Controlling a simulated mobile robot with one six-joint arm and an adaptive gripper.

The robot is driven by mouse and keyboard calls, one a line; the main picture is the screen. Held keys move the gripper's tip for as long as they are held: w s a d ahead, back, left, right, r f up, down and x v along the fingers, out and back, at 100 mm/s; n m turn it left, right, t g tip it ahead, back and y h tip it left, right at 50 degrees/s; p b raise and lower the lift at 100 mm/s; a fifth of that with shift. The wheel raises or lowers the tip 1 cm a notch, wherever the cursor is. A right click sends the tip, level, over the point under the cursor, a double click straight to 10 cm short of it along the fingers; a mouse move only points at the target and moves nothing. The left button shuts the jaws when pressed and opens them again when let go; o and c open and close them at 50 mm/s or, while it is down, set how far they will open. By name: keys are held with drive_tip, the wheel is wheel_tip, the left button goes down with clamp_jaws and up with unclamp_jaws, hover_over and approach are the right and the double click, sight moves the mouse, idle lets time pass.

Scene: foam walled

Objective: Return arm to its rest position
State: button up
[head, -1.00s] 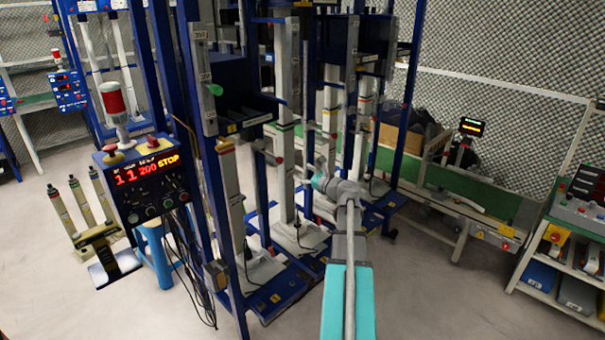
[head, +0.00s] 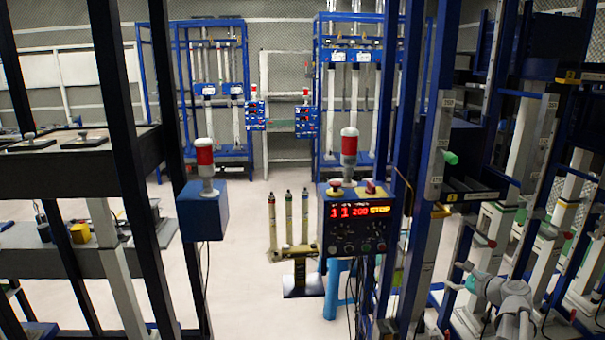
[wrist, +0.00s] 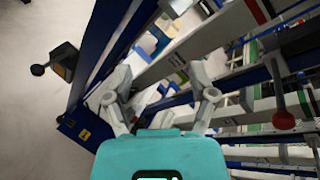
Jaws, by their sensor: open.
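My arm, grey with turquoise parts, shows at the lower right of the head view. The end of it (head: 462,277) is small there, beside the blue uprights of the racks. In the wrist view my gripper (wrist: 158,76) has its two grey fingers spread apart, with nothing held between them. Behind the fingers are blue and pale rack beams (wrist: 190,45), seen at a slant. I cannot tell from these frames how far the fingers are from the beams.
A control box (head: 355,222) with a red lamp and lit display stands mid-view. A smaller blue lamp box (head: 202,211) is left of it. A dark-posted bench (head: 80,160) stands at left.

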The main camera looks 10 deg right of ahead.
drive_tip(key=s+a+f+n+g+p, duration=0.1)
drive_tip(key=a+f+n+g, duration=0.2)
drive_tip(key=a, duration=0.5)
drive_tip(key=s+a+f+n+g+p, duration=0.1)
drive_tip(key=a+n+g, duration=0.1)
drive_tip(key=a+n, duration=0.4)
drive_tip(key=s+a+f+n+g, duration=0.1)
drive_tip(key=a+f+n+g, duration=0.15)
drive_tip(key=a, duration=0.65)
drive_tip(key=s+a+f+n+g+h+p, duration=0.1)
drive_tip(key=s+a+n+g+h+p, duration=0.2)
drive_tip(key=s+a+n+g, duration=0.3)
drive_tip(key=s+a+n+h, duration=0.1)
drive_tip(key=s+a+n, duration=0.4)
drive_tip(key=a+n, duration=0.1)
drive_tip(key=shift+f+n+h, duration=0.25)
drive_tip(key=shift+n+h, duration=0.05)
drive_tip(key=shift+n, duration=0.05)
